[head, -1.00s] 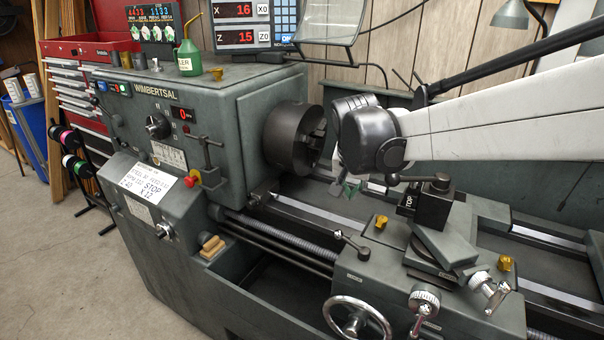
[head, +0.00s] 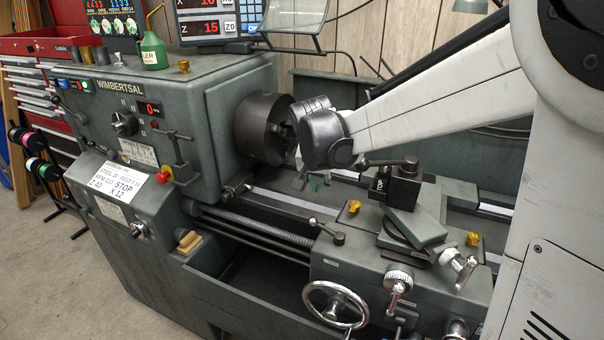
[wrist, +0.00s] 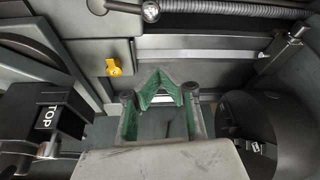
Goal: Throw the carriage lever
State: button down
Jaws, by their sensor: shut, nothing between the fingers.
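The lathe carriage (head: 335,272) sits right of the chuck. I cannot tell for certain that this is the carriage lever. My gripper (head: 317,183) points down over the bed, between chuck and tool post, behind and apart from that lever. In the wrist view its green-padded fingers (wrist: 160,74) meet at the tips with nothing between them. The wrist partly hides the chuck in the head view.
The chuck (head: 262,128) is close left of my gripper, and the tool post (head: 398,187) close right. A handwheel (head: 335,305) and crank handles (head: 397,282) stick out from the carriage front. Yellow knobs (head: 354,206) stand on the carriage. The headstock (head: 150,115) fills the left.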

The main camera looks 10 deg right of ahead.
aim_at(327, 230)
notch_tip(327, 230, down, 7)
jog(key=s, duration=0.1)
jog(key=shift+s+a, duration=0.25)
jog(key=shift+a, duration=0.1)
jog(key=shift+a, duration=0.15)
dwell(0.4)
